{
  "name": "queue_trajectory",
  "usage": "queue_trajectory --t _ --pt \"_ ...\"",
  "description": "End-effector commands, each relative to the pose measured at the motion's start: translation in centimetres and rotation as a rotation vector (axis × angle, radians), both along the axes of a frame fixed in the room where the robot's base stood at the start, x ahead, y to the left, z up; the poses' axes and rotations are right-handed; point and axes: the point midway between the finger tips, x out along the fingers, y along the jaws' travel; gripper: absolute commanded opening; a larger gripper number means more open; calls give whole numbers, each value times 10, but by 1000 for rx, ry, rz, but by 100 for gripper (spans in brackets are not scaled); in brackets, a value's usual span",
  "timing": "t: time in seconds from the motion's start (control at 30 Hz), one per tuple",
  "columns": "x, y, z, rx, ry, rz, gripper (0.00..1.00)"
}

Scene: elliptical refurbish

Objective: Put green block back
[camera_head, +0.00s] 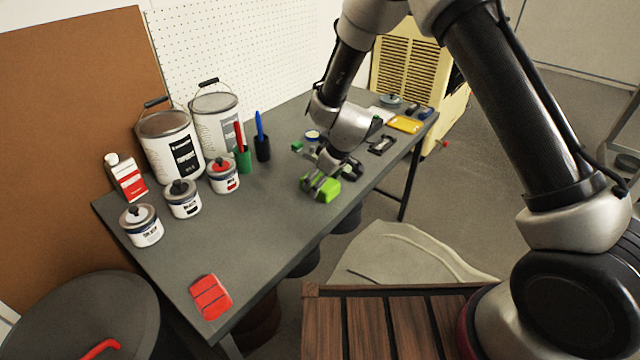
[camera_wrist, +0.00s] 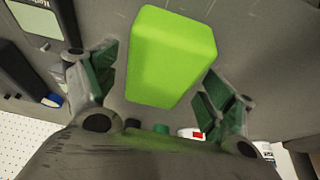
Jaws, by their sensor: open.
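The bright green block (camera_head: 328,189) lies on the grey table (camera_head: 262,230), toward its front edge right of the middle. My gripper (camera_head: 318,182) is over the block, partly hiding it in the head view. In the wrist view the green block (camera_wrist: 170,57) sits ahead of and between my two spread fingers (camera_wrist: 155,88). A gap shows on each side of it, and I see no grip on it. Whether the fingertips reach down beside the block is hard to tell.
Paint cans (camera_head: 170,145), small jars (camera_head: 183,198) and cups with a red and a blue tool (camera_head: 262,148) line the back. A yellow item (camera_head: 405,124) and dark tools lie at the far right end. The table's left middle is clear.

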Motion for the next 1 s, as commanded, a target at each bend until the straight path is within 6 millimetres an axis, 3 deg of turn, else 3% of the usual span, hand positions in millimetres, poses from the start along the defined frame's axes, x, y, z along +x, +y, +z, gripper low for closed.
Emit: queue_trajectory --t 0.2,0.4,0.83,0.93,1.0 --pt "-11 -15 48 2 -4 1 84" --pt "-20 -26 82 1 -3 1 84" --pt "-25 -35 104 3 0 -7 84" --pt "-26 -54 132 19 1 -43 84" --pt "-31 -78 165 36 5 -92 84"
